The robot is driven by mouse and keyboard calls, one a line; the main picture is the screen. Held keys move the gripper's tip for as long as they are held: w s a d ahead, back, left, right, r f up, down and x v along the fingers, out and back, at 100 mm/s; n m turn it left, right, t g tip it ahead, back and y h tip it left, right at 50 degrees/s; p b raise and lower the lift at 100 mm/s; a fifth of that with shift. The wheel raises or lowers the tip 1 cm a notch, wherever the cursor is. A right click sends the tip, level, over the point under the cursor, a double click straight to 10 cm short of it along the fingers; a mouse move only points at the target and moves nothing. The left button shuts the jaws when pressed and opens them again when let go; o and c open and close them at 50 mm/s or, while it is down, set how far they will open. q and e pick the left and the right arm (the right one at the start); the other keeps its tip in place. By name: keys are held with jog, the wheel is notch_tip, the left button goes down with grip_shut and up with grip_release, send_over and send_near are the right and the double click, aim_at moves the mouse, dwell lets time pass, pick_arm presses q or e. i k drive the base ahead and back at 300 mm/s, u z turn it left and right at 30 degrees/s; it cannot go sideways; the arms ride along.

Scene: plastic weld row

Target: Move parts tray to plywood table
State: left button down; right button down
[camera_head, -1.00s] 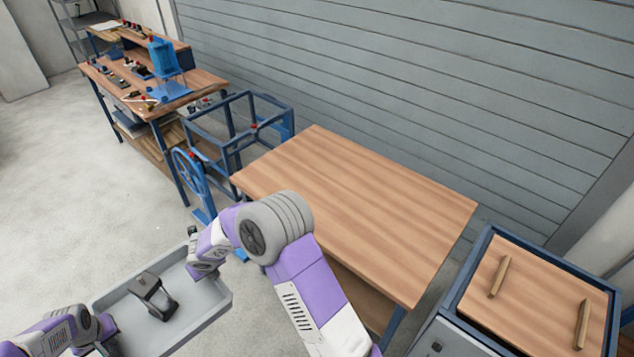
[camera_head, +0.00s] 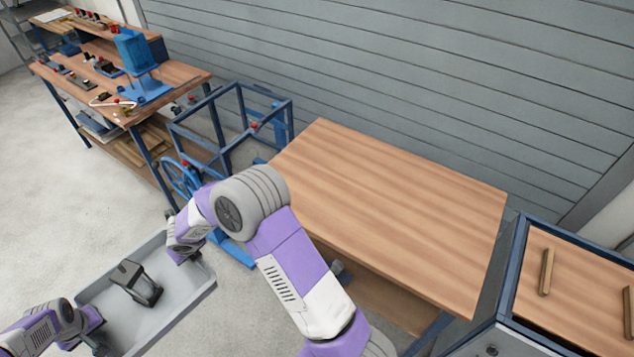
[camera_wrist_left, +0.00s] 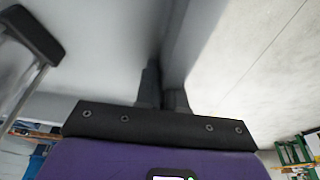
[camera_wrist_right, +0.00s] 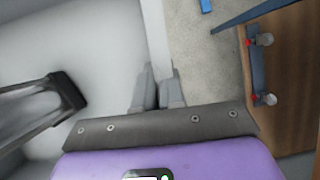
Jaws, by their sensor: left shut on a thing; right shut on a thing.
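The grey parts tray (camera_head: 182,291) is at the lower left of the head view, held off the floor between my grippers. A dark, angular part (camera_head: 137,283) lies in it. My left gripper (camera_head: 92,325) is shut on the tray's left wall; its fingers pinch the wall in the left wrist view (camera_wrist_left: 163,88). My right gripper (camera_head: 182,255) is shut on the opposite wall, also seen in the right wrist view (camera_wrist_right: 158,90). The wood-topped table (camera_head: 400,215), probably the plywood one, has a bare top to the tray's right. My right arm hides its near left corner.
A blue frame (camera_head: 235,115) with a handwheel (camera_head: 180,178) stands left of the table. A cluttered workbench (camera_head: 185,80) is at the back left. A cabinet (camera_head: 575,290) with wooden strips on top is at the right. Open floor lies left.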

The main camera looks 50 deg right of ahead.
aim_at(326, 176)
jog(key=z, duration=0.35)
jog(key=i, duration=0.65)
jog(key=z, duration=1.3)
jog(key=i, duration=0.6)
jog(key=z, duration=0.65)
